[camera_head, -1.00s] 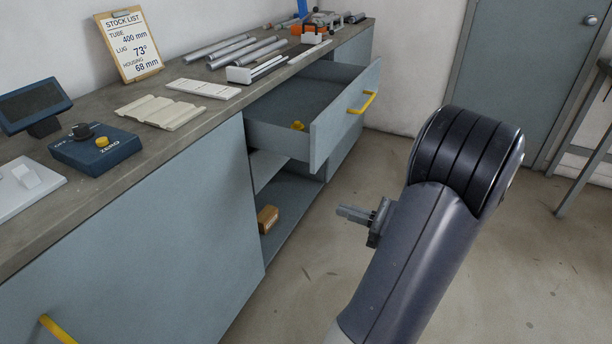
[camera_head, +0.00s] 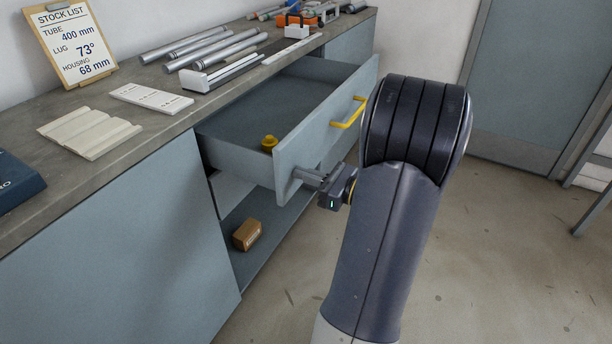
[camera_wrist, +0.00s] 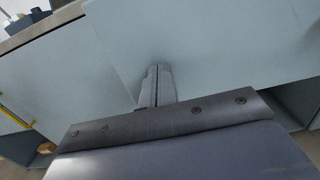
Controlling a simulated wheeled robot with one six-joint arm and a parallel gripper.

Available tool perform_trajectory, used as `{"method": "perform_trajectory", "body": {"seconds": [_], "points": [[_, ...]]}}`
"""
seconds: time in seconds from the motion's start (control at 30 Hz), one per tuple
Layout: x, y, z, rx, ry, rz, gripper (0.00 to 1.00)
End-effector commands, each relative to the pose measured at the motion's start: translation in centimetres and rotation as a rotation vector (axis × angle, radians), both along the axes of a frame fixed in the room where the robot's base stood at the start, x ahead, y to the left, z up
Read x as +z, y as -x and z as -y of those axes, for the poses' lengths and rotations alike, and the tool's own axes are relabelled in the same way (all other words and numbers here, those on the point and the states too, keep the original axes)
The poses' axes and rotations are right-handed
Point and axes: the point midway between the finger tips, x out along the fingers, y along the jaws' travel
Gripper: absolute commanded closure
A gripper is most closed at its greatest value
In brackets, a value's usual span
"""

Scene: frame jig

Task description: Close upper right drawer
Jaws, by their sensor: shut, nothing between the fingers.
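The upper right drawer (camera_head: 318,137) is pulled well out of the grey-blue bench, with a yellow handle (camera_head: 349,113) on its front. A small yellow object (camera_head: 269,143) lies inside it. My gripper (camera_head: 299,174) is shut and empty, with its fingertips at the lower near part of the drawer front, below and left of the handle. In the wrist view, the shut fingers (camera_wrist: 156,85) point at the drawer front (camera_wrist: 200,45), and their tips look very close to it or touching. I cannot tell whether they touch.
Below the drawer, an open shelf holds a small brown box (camera_head: 247,234). The worktop (camera_head: 150,118) carries metal tubes (camera_head: 211,50), pale plates and a stock list board (camera_head: 70,44). The floor (camera_head: 270,310) in front is clear.

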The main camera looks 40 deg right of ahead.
Motion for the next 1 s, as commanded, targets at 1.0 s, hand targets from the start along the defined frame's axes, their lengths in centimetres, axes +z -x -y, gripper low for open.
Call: {"method": "perform_trajectory", "body": {"seconds": [1.0], "points": [[0.0,-11.3,-4.9,0.008,0.000,0.001,1.00]]}}
